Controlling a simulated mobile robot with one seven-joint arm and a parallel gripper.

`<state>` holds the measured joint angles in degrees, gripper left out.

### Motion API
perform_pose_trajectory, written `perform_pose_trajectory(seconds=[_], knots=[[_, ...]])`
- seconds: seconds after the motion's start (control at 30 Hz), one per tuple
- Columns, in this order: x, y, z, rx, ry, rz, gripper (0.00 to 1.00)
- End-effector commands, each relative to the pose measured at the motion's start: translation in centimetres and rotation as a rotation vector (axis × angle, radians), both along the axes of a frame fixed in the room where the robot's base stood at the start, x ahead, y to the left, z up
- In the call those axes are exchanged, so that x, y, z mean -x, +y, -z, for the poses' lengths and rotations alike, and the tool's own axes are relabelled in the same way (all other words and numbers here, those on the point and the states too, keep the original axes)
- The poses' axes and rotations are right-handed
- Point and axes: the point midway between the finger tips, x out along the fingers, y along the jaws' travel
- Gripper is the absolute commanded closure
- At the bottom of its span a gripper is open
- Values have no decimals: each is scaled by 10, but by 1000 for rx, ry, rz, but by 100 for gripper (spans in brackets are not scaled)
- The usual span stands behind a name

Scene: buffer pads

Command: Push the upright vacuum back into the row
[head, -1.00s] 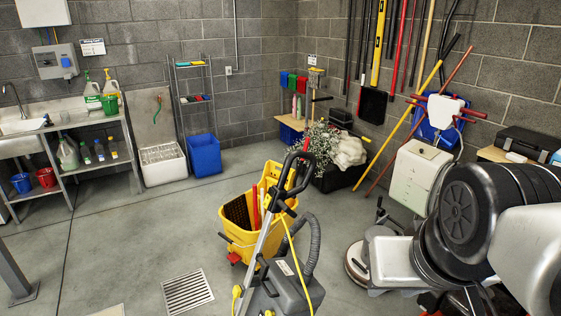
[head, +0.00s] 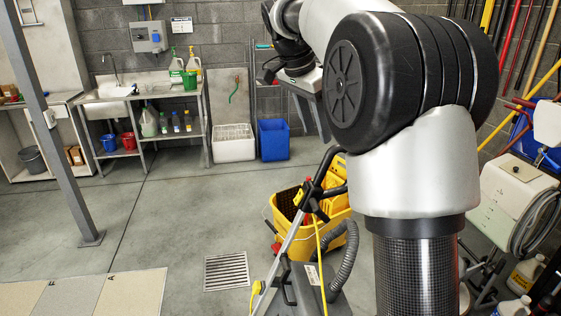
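The upright vacuum stands low in the middle of the head view, with a slanted metal tube (head: 291,247), a black looped handle (head: 322,187), a ribbed grey hose (head: 347,262) and a yellow cord. Its grey body (head: 305,283) is partly cut off by the bottom edge. My arm rises just right of it and hides what is behind. My gripper (head: 309,98) hangs at the arm's far end, high above and beyond the vacuum handle and apart from it.
A yellow mop bucket (head: 290,232) stands right behind the vacuum. A floor drain (head: 226,271) lies to its left, with pale pads (head: 130,294) farther left. A white-tanked machine (head: 508,200) and jugs (head: 524,274) crowd the right. The left-middle floor is clear.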

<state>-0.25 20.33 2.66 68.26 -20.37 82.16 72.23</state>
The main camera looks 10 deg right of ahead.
Motion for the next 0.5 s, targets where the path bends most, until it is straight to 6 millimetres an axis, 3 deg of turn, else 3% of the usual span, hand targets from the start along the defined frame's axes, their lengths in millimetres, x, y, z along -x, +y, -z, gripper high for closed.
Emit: perform_pose_trajectory(seconds=[0.1,0.2,0.37,0.5], knots=[[-26,-6,19,8,-14,125,61],[-36,-9,25,12,-23,184,61],[-40,-15,37,14,-27,211,61],[-42,-24,61,14,-24,210,61]])
